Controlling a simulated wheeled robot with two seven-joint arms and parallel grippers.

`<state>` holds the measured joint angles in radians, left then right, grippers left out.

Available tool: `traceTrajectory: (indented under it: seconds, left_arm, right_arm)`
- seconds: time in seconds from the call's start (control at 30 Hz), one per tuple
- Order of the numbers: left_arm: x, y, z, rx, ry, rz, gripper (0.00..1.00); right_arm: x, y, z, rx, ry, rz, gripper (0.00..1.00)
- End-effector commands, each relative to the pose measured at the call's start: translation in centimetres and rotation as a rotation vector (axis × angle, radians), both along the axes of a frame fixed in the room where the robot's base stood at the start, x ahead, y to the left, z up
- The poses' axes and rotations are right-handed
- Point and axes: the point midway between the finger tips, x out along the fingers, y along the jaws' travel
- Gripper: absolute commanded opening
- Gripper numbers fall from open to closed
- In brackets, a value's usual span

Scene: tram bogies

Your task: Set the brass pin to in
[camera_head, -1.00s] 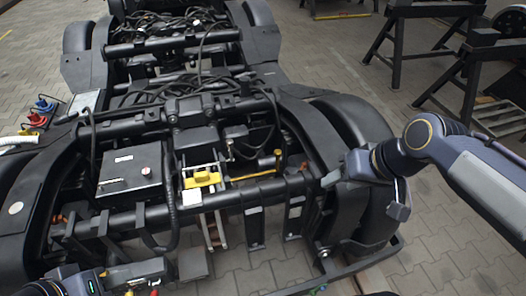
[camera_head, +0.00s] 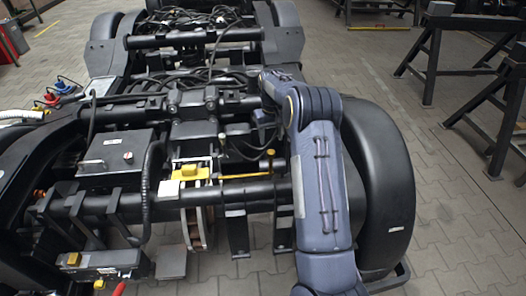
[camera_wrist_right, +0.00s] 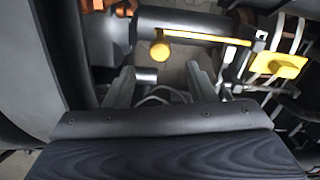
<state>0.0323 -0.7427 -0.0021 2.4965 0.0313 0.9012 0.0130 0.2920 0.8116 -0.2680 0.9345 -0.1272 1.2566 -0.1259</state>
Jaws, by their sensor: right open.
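The brass pin, with a round golden knob (camera_head: 270,153), stands at the right end of a yellow bar on the bogie's cross-member in the head view. In the right wrist view the knob (camera_wrist_right: 160,51) is just beyond the fingertips, roughly centred between them. My right gripper (camera_wrist_right: 160,84) is open, with nothing between its fingers and a gap to the knob. In the head view my right forearm reaches in from the bottom right and hides most of the hand and fingers. My left gripper is not in view.
A yellow block (camera_head: 190,172) sits left of the pin; it also shows in the wrist view (camera_wrist_right: 278,65). A dark box (camera_head: 118,152) and cables lie further left. A large black wheel (camera_head: 385,185) is right of my arm. Black trestles (camera_head: 432,50) stand on paving at right.

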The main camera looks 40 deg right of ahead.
Motion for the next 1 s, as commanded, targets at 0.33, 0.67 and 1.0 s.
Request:
traceTrajectory:
  seconds: [0.33, 0.67, 1.0]
  left_arm:
    - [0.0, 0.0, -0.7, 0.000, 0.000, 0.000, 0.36]
    - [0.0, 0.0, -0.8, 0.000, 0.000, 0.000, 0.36]
    - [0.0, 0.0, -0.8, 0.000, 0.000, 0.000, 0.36]
  right_arm:
    - [0.0, 0.1, -5.4, 0.002, 0.000, 0.000, 0.50]
    - [0.0, 0.1, -6.7, 0.002, -0.002, 0.000, 0.50]
    - [0.0, 0.1, -6.6, 0.002, -0.002, 0.000, 0.20]
